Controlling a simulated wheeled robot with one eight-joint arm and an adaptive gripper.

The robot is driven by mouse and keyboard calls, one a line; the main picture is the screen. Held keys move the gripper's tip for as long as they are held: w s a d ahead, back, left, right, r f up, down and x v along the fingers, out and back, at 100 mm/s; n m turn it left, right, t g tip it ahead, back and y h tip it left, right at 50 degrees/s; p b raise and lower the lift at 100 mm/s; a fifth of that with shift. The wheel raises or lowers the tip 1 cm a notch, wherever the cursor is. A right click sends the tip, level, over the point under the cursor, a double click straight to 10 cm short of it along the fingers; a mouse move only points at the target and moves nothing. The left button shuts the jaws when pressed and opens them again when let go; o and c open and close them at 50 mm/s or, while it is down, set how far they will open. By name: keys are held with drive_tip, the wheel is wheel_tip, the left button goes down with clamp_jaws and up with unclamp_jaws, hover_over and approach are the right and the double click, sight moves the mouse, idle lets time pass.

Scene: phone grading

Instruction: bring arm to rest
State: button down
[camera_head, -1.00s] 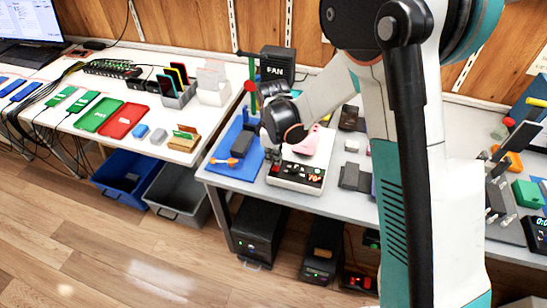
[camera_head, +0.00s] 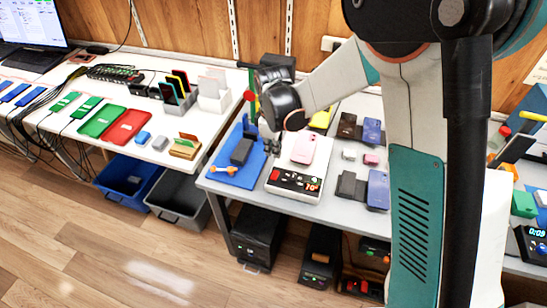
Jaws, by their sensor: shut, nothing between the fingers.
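My gripper (camera_head: 270,144) hangs above the left part of the back bench, fingers pointing down. It is shut and empty. It shows between the blue mat (camera_head: 226,177) and a white heating plate (camera_head: 315,171), apart from the pink phone (camera_head: 304,148). The phone lies flat on the plate, whose front panel reads 70. My arm reaches in from the upper right and covers much of the right side of the picture. The fingertips are small and dark here.
Blue-purple phones (camera_head: 378,189) and dark stands (camera_head: 350,186) stand right of the plate. The left bench holds a green tray (camera_head: 101,119), a red tray (camera_head: 126,127) and card racks.

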drive_tip(key=s+d+r+m+t+p, duration=0.1)
drive_tip(key=s+d+r+m, duration=0.15)
drive_tip(key=r, duration=0.45)
drive_tip(key=s+d+r+m+p, duration=0.1)
drive_tip(key=d+r, duration=0.2)
drive_tip(key=r, duration=0.4)
drive_tip(key=s+d+r+m+t, duration=0.2)
drive_tip(key=s+d+m, duration=0.3)
drive_tip(key=s, duration=0.4)
drive_tip(key=s+d+r+m+t, duration=0.3)
drive_tip(key=s+d+r+m, duration=0.2)
drive_tip(key=s, duration=0.5)
drive_tip(key=shift+d+r+t, duration=0.3)
drive_tip(key=shift+d, duration=0.9)
